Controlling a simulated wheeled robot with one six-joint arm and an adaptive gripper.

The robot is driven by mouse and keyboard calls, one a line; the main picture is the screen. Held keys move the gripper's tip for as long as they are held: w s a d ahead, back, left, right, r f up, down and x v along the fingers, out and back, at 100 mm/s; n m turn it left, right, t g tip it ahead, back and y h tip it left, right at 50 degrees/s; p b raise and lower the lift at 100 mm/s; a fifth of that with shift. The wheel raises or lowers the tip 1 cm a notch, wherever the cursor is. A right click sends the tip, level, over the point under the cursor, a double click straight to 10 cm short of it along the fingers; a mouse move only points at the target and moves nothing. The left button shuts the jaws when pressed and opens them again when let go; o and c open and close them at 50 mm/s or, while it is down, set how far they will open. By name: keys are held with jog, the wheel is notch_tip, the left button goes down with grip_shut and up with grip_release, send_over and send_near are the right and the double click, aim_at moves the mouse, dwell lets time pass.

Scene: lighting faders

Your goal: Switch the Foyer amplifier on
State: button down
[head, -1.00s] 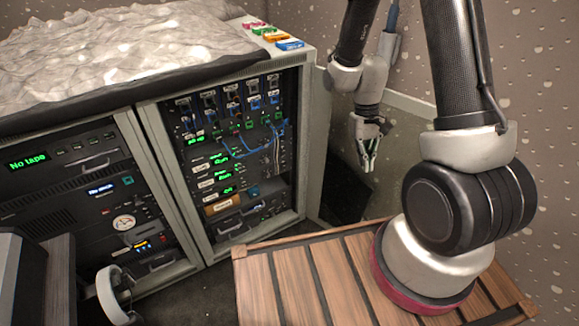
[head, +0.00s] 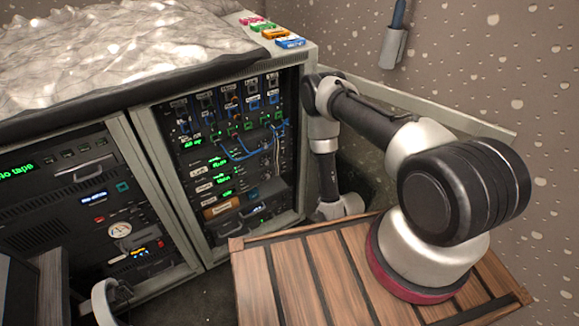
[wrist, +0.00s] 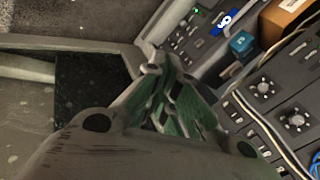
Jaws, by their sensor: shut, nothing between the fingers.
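The right-hand rack (head: 235,150) holds several units with green displays and small labels. I cannot tell from the labels which unit is the Foyer amplifier. In the head view my arm reaches down beside the rack's right side, and the fingertips are hidden.
Blue patch cables (head: 245,150) hang across the rack front. An orange-brown box (wrist: 287,18) shows in the wrist view near the button. A slatted wooden crate top (head: 290,275) is in front of the rack. A left-hand rack (head: 85,210) stands alongside.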

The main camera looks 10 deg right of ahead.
jog(key=w+a+r+m+t+y, duration=0.1)
jog(key=w+r+m+t, duration=0.3)
jog(key=w+r, duration=0.5)
jog(key=shift+w+a+r+m+t, duration=0.15)
jog(key=shift+w+a+m+t, duration=0.35)
jog(key=shift+t, duration=0.4)
send_near(284, 168)
notch_tip(284, 168, down, 2)
jog(key=w+d, duration=0.1)
jog(key=w, duration=0.1)
jog(key=shift+w+a, duration=0.25)
jog(key=shift+w, duration=0.75)
jog(key=shift+w+a, duration=0.2)
jog(key=shift+w, duration=0.85)
